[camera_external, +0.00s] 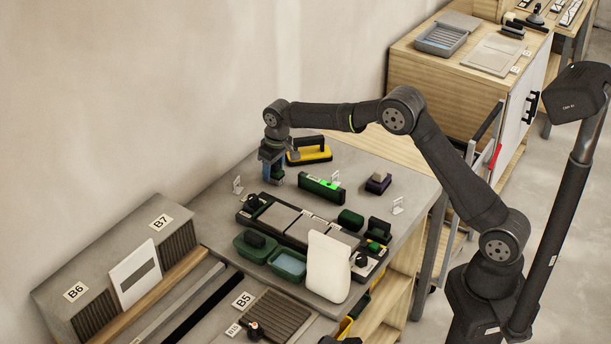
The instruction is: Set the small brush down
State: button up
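My gripper (273,175) points down over the back left part of the grey worktop (222,207), left of a yellow block with a black handle. Its fingers look bluish. Something small and dark shows at the fingertips, but I cannot tell whether it is the small brush or part of the fingers. I cannot make out the small brush for certain anywhere in view. A small dark block with a paler top (378,182) stands at the right of the worktop, its kind unclear.
The yellow block (310,155) lies close to my gripper. A green level (321,187) with a lit patch lies in front. A dark tray with grey tiles (279,217), green tubs (288,264) and a white upright piece (329,267) fill the front. Small label stands (237,185) dot the worktop.

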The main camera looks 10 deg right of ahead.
aim_at(277, 164)
notch_tip(277, 164, up, 12)
jog(key=s+d, duration=0.1)
jog(key=shift+r, duration=0.15)
dwell(0.4)
jog(key=f, duration=0.8)
jog(key=w+a+f, duration=0.1)
jog(key=f, duration=0.3)
jog(key=shift+w+a+r, duration=0.1)
jog(key=shift+r, duration=1.8)
jog(key=shift+f, duration=0.1)
